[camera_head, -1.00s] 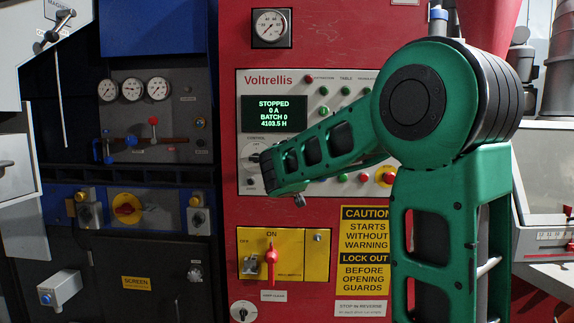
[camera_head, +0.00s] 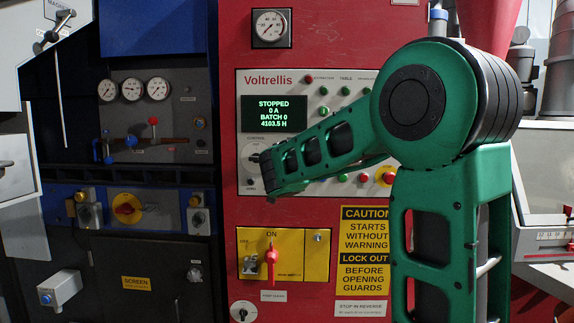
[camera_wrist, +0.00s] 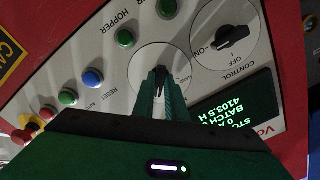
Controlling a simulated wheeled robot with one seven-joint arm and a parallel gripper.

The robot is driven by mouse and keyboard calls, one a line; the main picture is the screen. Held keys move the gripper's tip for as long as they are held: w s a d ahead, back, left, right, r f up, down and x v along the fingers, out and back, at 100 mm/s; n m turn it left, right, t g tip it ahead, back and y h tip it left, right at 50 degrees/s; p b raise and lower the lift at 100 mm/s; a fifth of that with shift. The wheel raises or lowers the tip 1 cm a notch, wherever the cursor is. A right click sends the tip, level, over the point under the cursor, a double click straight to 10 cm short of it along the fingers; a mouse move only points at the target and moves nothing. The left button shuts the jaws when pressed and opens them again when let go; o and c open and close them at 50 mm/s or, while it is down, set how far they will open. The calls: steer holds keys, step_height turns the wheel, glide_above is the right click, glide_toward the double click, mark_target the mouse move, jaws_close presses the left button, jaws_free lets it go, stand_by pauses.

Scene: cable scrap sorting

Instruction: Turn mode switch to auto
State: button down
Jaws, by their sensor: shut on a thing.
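In the wrist view my gripper (camera_wrist: 159,82) is shut on the black knob of a round grey dial (camera_wrist: 180,60), which I take to be the mode switch (camera_wrist: 159,73). In the head view my forearm hides this switch and my fingers. The panel display (camera_head: 274,113) reads STOPPED, 0 A, BATCH 0, 4103.5 H.
The control switch (camera_wrist: 233,38), marked OFF and ON, is close beside the gripped dial. Green hopper (camera_wrist: 125,38), blue reset (camera_wrist: 92,78) and other buttons line the panel. A red isolator handle (camera_head: 271,262) sticks out on a yellow plate below.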

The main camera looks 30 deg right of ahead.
steer(key=shift+w+a+f+m, duration=0.15)
steer(key=shift+a+f+m, duration=0.1)
steer(key=shift+m, duration=0.45)
steer(key=c, duration=1.8)
jaws_free()
steer(key=shift+w, duration=0.1)
steer(key=shift+d+r, duration=0.1)
steer(key=v, duration=1.1)
